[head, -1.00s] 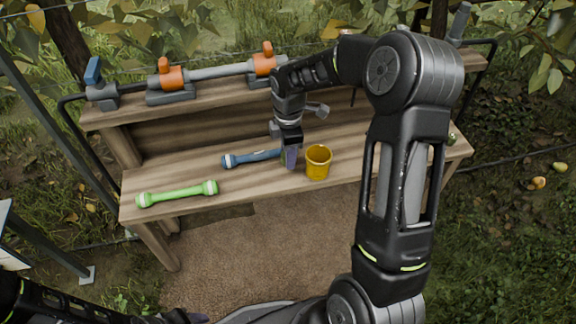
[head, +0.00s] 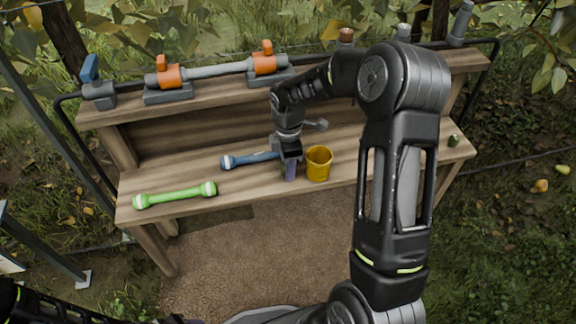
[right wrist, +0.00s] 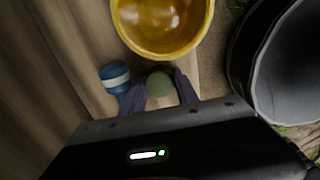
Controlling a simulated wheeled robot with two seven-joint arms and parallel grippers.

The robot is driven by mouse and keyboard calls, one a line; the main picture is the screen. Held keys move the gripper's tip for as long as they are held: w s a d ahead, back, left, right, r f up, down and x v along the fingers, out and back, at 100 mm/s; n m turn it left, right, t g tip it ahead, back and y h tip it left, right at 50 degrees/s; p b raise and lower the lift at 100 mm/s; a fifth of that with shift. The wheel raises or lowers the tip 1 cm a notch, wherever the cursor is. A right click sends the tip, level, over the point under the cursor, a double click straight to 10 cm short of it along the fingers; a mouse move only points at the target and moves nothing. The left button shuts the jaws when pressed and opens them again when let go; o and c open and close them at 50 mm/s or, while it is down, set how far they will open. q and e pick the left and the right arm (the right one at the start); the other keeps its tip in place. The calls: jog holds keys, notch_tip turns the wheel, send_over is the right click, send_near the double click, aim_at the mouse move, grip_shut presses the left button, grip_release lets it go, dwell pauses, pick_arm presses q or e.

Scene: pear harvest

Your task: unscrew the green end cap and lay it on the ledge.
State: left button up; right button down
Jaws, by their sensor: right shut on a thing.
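My right gripper (head: 290,171) is over the front of the workbench, between a blue tube and a yellow cup. In the right wrist view its purple fingers (right wrist: 160,92) are shut on a small round olive-green end cap (right wrist: 160,82). The cap's lower part is hidden between the fingers, and the head view does not show it clearly. The ledge (head: 215,92) is the raised wooden shelf along the back of the bench. Only part of my left arm shows at the bottom left of the head view; its gripper is out of sight.
The yellow cup (head: 318,165) stands just right of the gripper; the blue tube (head: 255,158) lies left of it. A green tube (head: 175,195) lies farther left. Orange clamps (head: 168,77) hold a grey pipe (head: 218,71) on the ledge. A small green item (head: 453,141) sits at the bench's right end.

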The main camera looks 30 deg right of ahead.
jog(key=shift+f, duration=0.2)
jog(key=c, duration=1.2)
grip_release()
jog(key=shift+r, duration=0.1)
jog(key=shift+r, duration=0.1)
notch_tip(320, 180, up, 12)
jog(key=p, duration=0.3)
jog(key=shift+s+p, duration=0.1)
jog(key=shift+p, duration=0.3)
